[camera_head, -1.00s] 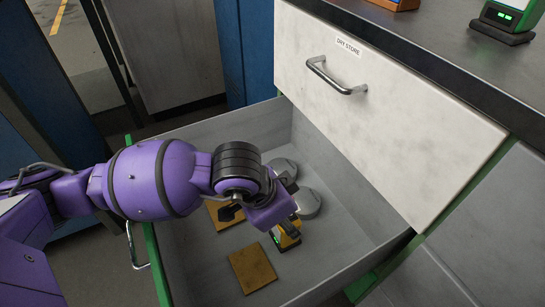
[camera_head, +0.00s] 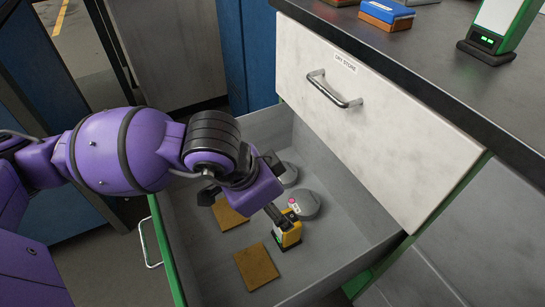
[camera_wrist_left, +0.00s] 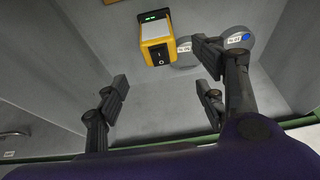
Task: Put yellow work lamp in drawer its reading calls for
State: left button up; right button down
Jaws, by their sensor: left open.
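The yellow work lamp (camera_head: 288,236), with black parts, stands in the open lower drawer (camera_head: 165,255). In the left wrist view the lamp (camera_wrist_left: 156,50) shows a black switch panel and small green lights. My left gripper (camera_head: 240,204) is over the drawer, just left of the lamp in the head view. Its fingers (camera_wrist_left: 162,92) are spread, with nothing between them, and the lamp lies beyond the tips. The closed upper drawer (camera_head: 375,130) is white and labelled DRY STORE. My right gripper is not in view.
Round grey pieces (camera_head: 304,204) and brown flat blocks (camera_head: 256,267) lie near the lamp in the drawer. A green-and-white device (camera_head: 497,28) with green lights and a blue-and-orange block (camera_head: 386,14) stand on the dark counter (camera_head: 425,62). The drawer's right part is bare.

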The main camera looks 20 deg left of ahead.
pick_arm(q)
jog(key=shift+v, duration=1.3)
